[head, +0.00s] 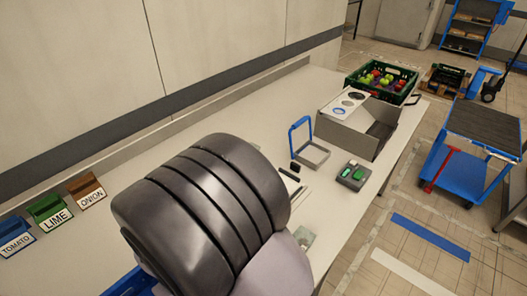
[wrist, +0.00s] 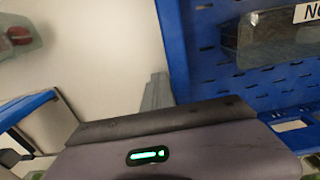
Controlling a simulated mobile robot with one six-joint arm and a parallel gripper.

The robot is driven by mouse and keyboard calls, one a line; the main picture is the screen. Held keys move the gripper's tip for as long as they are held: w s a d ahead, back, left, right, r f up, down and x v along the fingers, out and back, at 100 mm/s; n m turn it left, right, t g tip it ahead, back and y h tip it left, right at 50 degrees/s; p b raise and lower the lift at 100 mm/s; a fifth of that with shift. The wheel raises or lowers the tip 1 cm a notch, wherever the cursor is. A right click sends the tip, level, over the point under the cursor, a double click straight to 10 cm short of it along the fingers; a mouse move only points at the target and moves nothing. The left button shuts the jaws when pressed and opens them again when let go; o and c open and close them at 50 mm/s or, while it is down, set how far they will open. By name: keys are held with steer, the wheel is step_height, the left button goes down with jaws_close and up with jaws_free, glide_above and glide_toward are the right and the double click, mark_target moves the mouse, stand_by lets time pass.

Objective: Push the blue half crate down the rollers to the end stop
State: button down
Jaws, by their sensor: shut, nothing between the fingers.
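My gripper (wrist: 157,92) shows in the wrist view as a narrow grey shape beyond the dark edge of my wrist, shut and holding nothing. In the head view my own arm hides it. A blue perforated surface (wrist: 205,70) fills the upper right of the wrist view, just right of my gripper; I cannot tell whether it is the blue half crate or whether they touch. A bit of blue (head: 138,285) shows at the lower left in the head view, mostly hidden by my arm. I cannot make out the rollers or the end stop.
Labelled tomato (head: 16,240), lime (head: 52,212) and onion (head: 87,190) bins stand along the wall. A blue-handled frame (head: 312,154), a grey box (head: 358,122) and a green crate of produce (head: 408,98) sit farther along the counter. A blue cart (head: 455,173) stands right.

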steer(key=shift+s+a+b, duration=0.3)
steer(key=shift+s+a, duration=1.75)
steer(key=shift+s, duration=0.35)
steer(key=shift+s+a+b, duration=0.25)
steer(key=shift+s+a, duration=1.75)
steer(key=shift+s, duration=0.35)
steer(key=shift+s+a+b, duration=0.3)
steer(key=shift+s+a, duration=1.75)
steer(key=shift+s, duration=0.35)
step_height(320, 180, up, 12)
steer(key=w+d+p, duration=0.2)
steer(key=p, duration=0.6)
steer(key=shift+w, duration=0.2)
